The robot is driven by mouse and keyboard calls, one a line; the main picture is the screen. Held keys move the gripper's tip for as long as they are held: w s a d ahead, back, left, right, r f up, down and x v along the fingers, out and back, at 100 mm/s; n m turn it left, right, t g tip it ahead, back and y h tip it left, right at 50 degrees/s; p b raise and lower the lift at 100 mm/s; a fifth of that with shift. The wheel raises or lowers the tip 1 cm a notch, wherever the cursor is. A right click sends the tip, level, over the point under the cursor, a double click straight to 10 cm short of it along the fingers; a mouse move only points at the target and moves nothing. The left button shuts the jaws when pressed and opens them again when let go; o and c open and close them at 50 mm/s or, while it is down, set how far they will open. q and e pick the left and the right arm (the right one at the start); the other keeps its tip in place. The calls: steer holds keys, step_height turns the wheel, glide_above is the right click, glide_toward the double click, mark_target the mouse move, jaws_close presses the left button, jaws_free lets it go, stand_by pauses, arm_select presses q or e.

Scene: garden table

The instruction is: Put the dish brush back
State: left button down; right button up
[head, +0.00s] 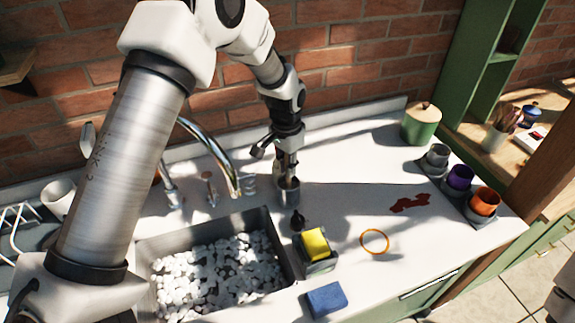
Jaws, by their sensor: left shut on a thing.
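My left gripper (288,165) points down above a grey cylindrical holder (289,192) on the counter behind the sink. It is shut on a slim piece that looks like the dish brush, mostly hidden by the fingers and the holder's rim. The gripped piece is upright, with its lower end at or inside the holder's mouth; how deep I cannot tell. My right gripper is not in view.
The sink (283,262) holds many white pebbles. A faucet (222,165) stands left of the holder. Nearby are a small black item (297,220), a yellow sponge (315,243) in a caddy, a blue sponge (326,299) and an orange ring (375,241).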

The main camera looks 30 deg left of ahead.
arm_select(q)
steer(key=shift+p, duration=0.3)
stand_by(0.6)
steer(key=shift+f, duration=0.6)
stand_by(0.5)
steer(key=c, duration=1.4)
jaws_free()
